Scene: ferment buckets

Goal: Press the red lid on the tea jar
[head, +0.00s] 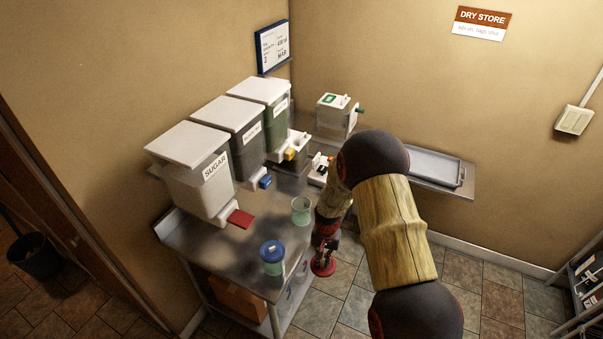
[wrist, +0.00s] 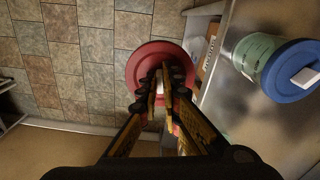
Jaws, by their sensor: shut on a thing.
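My gripper (wrist: 163,88) is shut on the small grip of the red lid (wrist: 148,58), seen from above in the wrist view. In the head view my gripper (head: 326,238) points down and the red lid (head: 322,268) hangs level below it, past the table's right edge, over the floor. A greenish jar without a lid (head: 301,210) stands upright on the table, left of my gripper. A second jar (head: 272,267) wears a blue lid (head: 272,250); this blue lid also shows in the wrist view (wrist: 288,75). No jar label is readable.
The steel table (head: 215,264) carries three bins, the nearest marked sugar (head: 195,178) with a red chute. A white grinder-like box (head: 336,115) stands behind. A tray (head: 436,166) lies on the back shelf. A cardboard box (head: 240,300) sits under the table.

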